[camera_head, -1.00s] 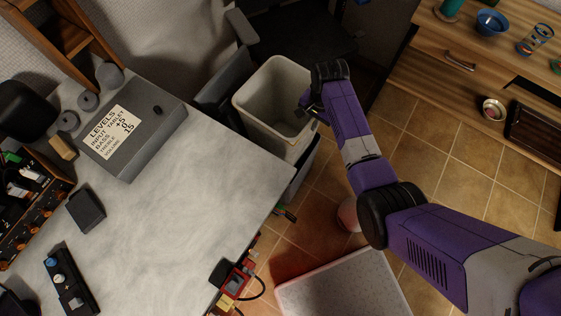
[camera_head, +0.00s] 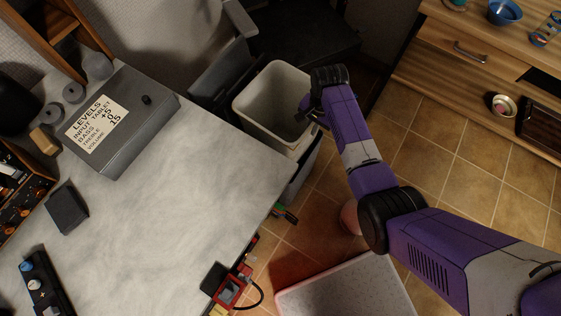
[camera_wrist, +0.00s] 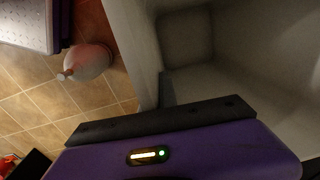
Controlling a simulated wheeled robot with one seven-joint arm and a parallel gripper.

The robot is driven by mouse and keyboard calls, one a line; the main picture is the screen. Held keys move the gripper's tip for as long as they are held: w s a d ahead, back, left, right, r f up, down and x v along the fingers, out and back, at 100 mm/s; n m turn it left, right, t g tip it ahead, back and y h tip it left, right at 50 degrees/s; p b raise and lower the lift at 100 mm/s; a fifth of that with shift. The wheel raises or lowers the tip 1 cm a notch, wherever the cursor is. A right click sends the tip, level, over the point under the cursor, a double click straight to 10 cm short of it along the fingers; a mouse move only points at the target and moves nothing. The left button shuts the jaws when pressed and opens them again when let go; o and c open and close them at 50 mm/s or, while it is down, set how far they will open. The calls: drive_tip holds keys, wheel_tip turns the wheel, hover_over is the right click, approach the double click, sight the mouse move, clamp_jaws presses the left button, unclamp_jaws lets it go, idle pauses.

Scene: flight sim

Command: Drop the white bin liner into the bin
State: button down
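The pale bin (camera_head: 250,124) stands beside the grey table's right edge. In the wrist view its inside (camera_wrist: 240,70) fills the right half, and the part I see looks empty. My gripper (camera_head: 307,114) is at the bin's right rim. Its fingers are small and dark, and I cannot tell whether they are open or shut; I see nothing held. A rounded whitish bag with a knotted top, which looks like the white bin liner (camera_wrist: 90,61), sits on the tiled floor. In the head view the liner (camera_head: 349,217) is partly hidden behind my arm.
The grey table (camera_head: 190,190) holds a grey box with a levels label (camera_head: 120,115). A dark chair (camera_head: 290,35) is behind the bin. A wooden drawer unit (camera_head: 470,60) stands at upper right. A white speckled slab (camera_head: 345,290) is at the bottom. Tiled floor is open at right.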

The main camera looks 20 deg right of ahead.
drive_tip(key=c, duration=1.6)
unclamp_jaws()
drive_tip(key=shift+r, duration=0.1)
drive_tip(key=shift+s+d+r+p, duration=0.1)
drive_tip(key=shift+r+p, duration=0.3)
drive_tip(key=shift+r, duration=1.55)
drive_tip(key=shift+s+r+p, duration=0.1)
drive_tip(key=shift+r+p, duration=0.25)
drive_tip(key=shift+r, duration=1.55)
